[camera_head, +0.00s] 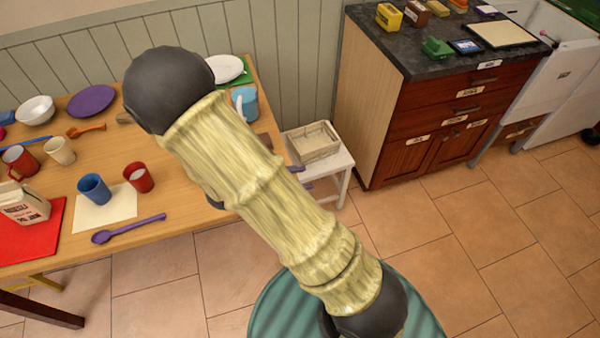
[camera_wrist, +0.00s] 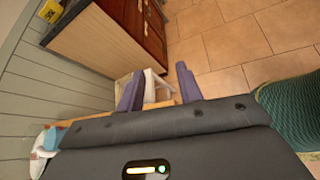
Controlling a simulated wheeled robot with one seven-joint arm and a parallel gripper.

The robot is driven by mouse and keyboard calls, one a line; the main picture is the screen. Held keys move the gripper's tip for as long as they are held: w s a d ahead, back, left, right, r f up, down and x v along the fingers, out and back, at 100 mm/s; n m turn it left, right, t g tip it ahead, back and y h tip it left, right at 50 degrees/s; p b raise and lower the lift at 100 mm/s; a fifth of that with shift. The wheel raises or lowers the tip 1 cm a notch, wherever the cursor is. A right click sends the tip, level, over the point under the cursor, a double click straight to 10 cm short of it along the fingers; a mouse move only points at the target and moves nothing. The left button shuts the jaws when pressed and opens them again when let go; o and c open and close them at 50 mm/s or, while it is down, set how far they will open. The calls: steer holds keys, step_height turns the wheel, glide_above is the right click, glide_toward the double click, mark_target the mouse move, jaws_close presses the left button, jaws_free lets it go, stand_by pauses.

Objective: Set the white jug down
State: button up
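I cannot make out a white jug in either view. My gripper (camera_wrist: 158,88) shows two purple fingers spread well apart in the wrist view, with nothing seen held between them. In the head view my gripper (camera_head: 301,177) is mostly hidden behind my arm; its purple fingertips show by the right end of the wooden table (camera_head: 190,215), beside a white stool (camera_head: 338,165). The stool also shows beyond the fingers in the wrist view (camera_wrist: 157,84). A light-blue mug or jug (camera_head: 246,101) stands near the table's right end, partly hidden by my arm.
A pale basket (camera_head: 313,143) sits on the stool. Cups, a carton (camera_head: 25,203), a purple spoon (camera_head: 128,229) and plates are on the table. A dark-topped cabinet (camera_head: 430,110) stands at the right. The tiled floor (camera_head: 470,240) in front of it is clear.

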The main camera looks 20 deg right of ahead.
steer(key=s+a+r+m+y, duration=0.1)
steer(key=s+r+m+y, duration=0.4)
steer(key=r+m+y, duration=0.4)
steer(key=m+y, duration=0.3)
steer(key=m, duration=0.4)
steer(key=shift+a+r, duration=0.2)
steer(key=shift+a, duration=0.15)
